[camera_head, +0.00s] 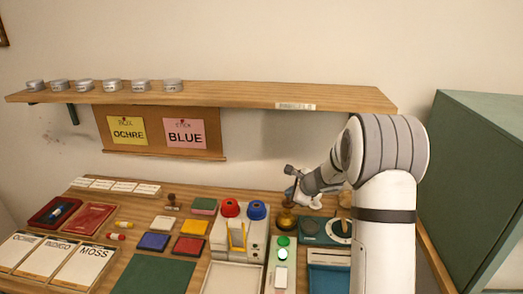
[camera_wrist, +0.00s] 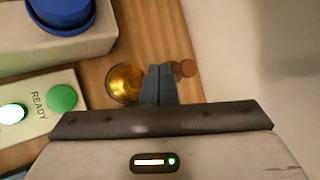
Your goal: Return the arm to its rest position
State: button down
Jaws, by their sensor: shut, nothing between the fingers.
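My arm (camera_head: 385,210) reaches in from the right side of the head view, with its white links bent over the right part of the table. In the wrist view the two dark fingers of my gripper (camera_wrist: 158,72) are together and hold nothing.
A wooden shelf (camera_head: 240,95) with several tins hangs above. A dark green cabinet (camera_head: 475,180) stands at the right. A device with red and blue knobs (camera_head: 250,240), a panel with a lit button (camera_head: 282,254) and a teal scale (camera_head: 315,230) crowd the table near my gripper.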

jog(key=s+a+r+n+g, duration=0.1)
jog(key=s+a+r+n, duration=0.1)
jog(key=s+r+n, duration=0.35)
jog(key=s+a+r+n+g, duration=0.1)
jog(key=s+a+r+n, duration=0.1)
jog(key=s, duration=0.6)
jog(key=s+a+r+n+g, duration=0.1)
jog(key=s+a+r+n, duration=0.2)
jog(key=s, duration=0.4)
jog(key=s+d+n+g+h, duration=0.1)
jog(key=s+d+n+h, duration=0.1)
jog(key=s+n, duration=0.3)
jog(key=s+d+n+g+h, duration=0.1)
jog(key=s+d+n, duration=0.3)
jog(key=s, duration=1)
jog(key=shift+r+n+h, duration=0.25)
jog(key=shift+n+h, duration=0.4)
jog(key=shift+h, duration=0.15)
jog(key=shift+s+d, duration=0.1)
